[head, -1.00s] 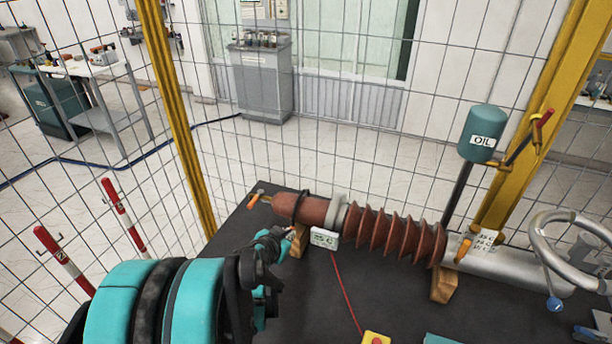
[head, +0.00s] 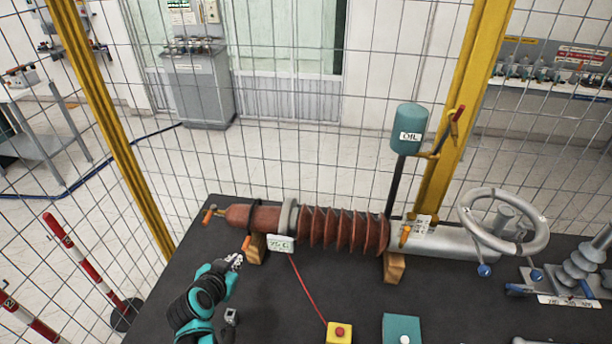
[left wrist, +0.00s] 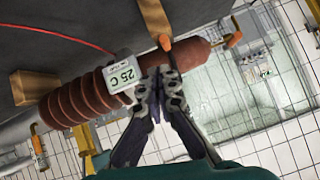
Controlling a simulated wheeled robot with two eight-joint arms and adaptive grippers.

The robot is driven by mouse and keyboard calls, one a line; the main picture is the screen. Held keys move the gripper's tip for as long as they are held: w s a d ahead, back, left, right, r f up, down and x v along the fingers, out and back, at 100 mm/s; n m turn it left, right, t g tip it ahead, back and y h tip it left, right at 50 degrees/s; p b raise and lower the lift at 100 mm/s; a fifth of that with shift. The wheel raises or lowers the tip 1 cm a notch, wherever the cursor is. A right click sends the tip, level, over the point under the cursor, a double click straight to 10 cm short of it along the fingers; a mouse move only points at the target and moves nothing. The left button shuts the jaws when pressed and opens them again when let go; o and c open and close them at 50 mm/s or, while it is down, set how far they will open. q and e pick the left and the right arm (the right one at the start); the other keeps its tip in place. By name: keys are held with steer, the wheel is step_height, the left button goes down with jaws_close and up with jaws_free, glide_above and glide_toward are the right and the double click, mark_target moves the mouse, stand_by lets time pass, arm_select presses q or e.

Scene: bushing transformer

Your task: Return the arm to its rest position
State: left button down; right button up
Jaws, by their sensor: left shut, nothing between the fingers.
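My left arm comes in from the lower left in the head view. Its gripper (head: 234,262) is just in front of the left end of the brown ribbed bushing (head: 340,229), and it is shut and empty. In the left wrist view the shut fingers (left wrist: 160,74) point at the bushing (left wrist: 88,98), close to the white 25 C display (left wrist: 122,73). I cannot tell whether they touch it. My right gripper is not in view.
The bushing lies on wooden blocks (head: 394,267) on a dark table (head: 290,310). A red cable, a yellow box with a red button (head: 339,332), a teal box (head: 401,329) and a handwheel (head: 503,222) are to the right. A teal OIL tank (head: 409,128) and wire fence stand behind.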

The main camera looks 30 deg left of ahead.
arm_select(q)
steer(key=d+f+m+g+h+b, duration=0.1)
steer(key=d+f+g+h+b, duration=0.2)
steer(key=d+b, duration=0.7)
steer(key=d+f+h, duration=0.1)
steer(key=d+f, duration=0.1)
steer(key=d, duration=1)
steer(key=shift+w+d+m, duration=0.3)
steer(key=shift+f, duration=0.15)
